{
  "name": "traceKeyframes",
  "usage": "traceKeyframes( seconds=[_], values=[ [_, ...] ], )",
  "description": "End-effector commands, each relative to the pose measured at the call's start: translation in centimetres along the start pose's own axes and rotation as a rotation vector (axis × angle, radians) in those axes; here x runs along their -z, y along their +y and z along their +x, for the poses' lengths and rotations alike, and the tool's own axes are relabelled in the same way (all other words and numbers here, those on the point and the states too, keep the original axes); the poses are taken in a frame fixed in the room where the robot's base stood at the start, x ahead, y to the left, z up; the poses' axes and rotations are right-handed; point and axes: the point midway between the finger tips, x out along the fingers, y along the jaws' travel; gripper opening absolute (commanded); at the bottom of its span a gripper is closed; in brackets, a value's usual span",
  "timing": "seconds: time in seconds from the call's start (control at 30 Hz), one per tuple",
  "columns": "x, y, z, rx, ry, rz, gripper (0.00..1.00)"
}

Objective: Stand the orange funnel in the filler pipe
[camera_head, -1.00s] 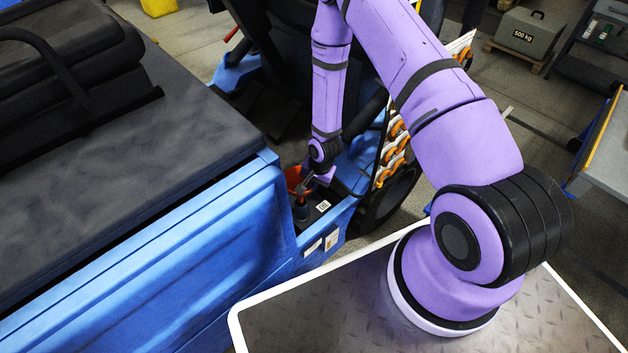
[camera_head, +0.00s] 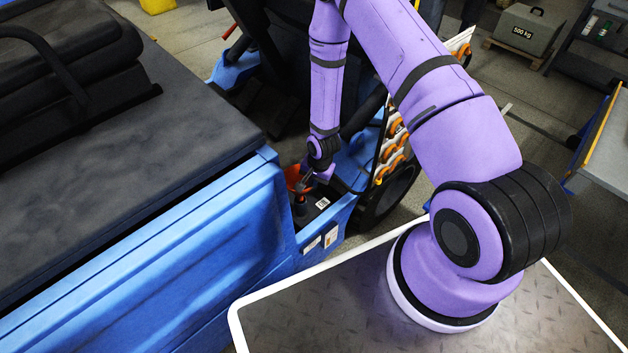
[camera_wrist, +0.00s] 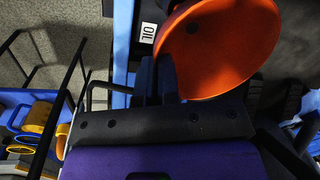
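The orange funnel (camera_head: 294,178) is at the corner of the blue truck, partly hidden by my gripper and arm. In the wrist view its wide bowl (camera_wrist: 222,50) fills the upper middle, with the rim beside my fingers; its spout is hidden. My gripper (camera_wrist: 156,78) has its dark fingers close together at the funnel's left rim and appears shut on it. The gripper also shows in the head view (camera_head: 305,187). A dark upright pipe (camera_head: 300,207) shows just below the funnel; I cannot tell whether the spout is inside it.
Blue truck bodywork (camera_head: 200,230) lies left of the pipe. A grey 500 kg weight (camera_head: 527,38) sits far back on a pallet.

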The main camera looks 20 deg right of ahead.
Motion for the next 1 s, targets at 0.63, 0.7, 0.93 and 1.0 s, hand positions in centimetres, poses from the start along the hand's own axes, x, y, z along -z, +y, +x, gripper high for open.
traceKeyframes(
  seconds=[0.63, 0.7, 0.93, 1.0],
  values=[
    [0.0, 0.2, 2.2, -0.001, -0.001, 0.0, 0.0],
    [0.0, 0.2, 2.5, -0.001, -0.001, 0.0, 0.0],
    [0.0, 0.2, 2.6, 0.0, 0.0, 0.0, 0.0],
    [0.0, 0.2, 2.6, 0.0, 0.0, 0.0, 0.0]
  ],
)
